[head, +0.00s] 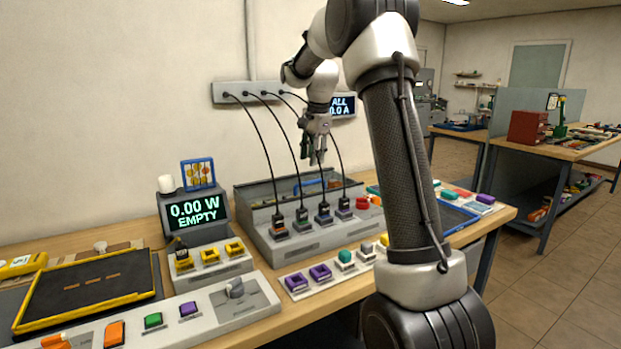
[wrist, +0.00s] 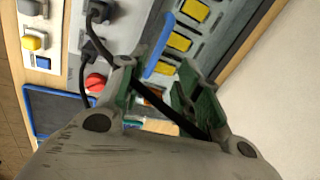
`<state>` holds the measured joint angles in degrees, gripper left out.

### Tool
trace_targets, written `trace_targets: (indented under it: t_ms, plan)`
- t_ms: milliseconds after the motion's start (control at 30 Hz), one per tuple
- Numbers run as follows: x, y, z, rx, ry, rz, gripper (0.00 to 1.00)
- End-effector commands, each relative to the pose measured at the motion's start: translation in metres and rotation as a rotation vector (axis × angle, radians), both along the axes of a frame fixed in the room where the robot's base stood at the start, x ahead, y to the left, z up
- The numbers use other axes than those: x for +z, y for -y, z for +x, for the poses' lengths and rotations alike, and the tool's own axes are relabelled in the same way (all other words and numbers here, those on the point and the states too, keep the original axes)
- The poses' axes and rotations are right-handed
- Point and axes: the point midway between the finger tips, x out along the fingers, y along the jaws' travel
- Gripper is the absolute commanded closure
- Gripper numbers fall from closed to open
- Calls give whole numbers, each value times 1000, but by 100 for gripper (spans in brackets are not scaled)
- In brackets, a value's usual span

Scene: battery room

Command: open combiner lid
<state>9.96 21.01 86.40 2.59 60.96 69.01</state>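The grey combiner box (head: 300,238) stands on the bench, with several black-cabled plugs along its front. Its top behind the plugs looks see-through, and yellow blocks (wrist: 180,42) show inside in the wrist view. A blue bar-like handle (head: 312,183) lies at the top, and it also shows in the wrist view (wrist: 159,46). I cannot tell for certain whether the lid is fully closed. My gripper (head: 315,160) hangs above the box, fingers pointing down. In the wrist view the green-padded fingers (wrist: 160,85) are apart and empty, with the blue handle beyond their tips.
A black cable (wrist: 180,112) crosses the gap between my fingers in the wrist view; whether it touches them is unclear. A red knob (head: 362,203) sits at the box's right. The display (head: 195,213) reading "0.00 W EMPTY" stands left. Cables hang from a wall strip (head: 232,92).

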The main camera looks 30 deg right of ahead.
Motion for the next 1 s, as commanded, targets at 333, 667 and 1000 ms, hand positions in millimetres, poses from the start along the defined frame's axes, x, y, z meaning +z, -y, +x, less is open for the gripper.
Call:
trace_targets:
  t_ms: [333, 667, 1000]
  plan:
    - [-27, -1, 1, -143, -14, 32, 67]
    - [-74, -1, 11, -140, -13, 31, 67]
    - [-79, -1, 12, -140, -11, 31, 67]
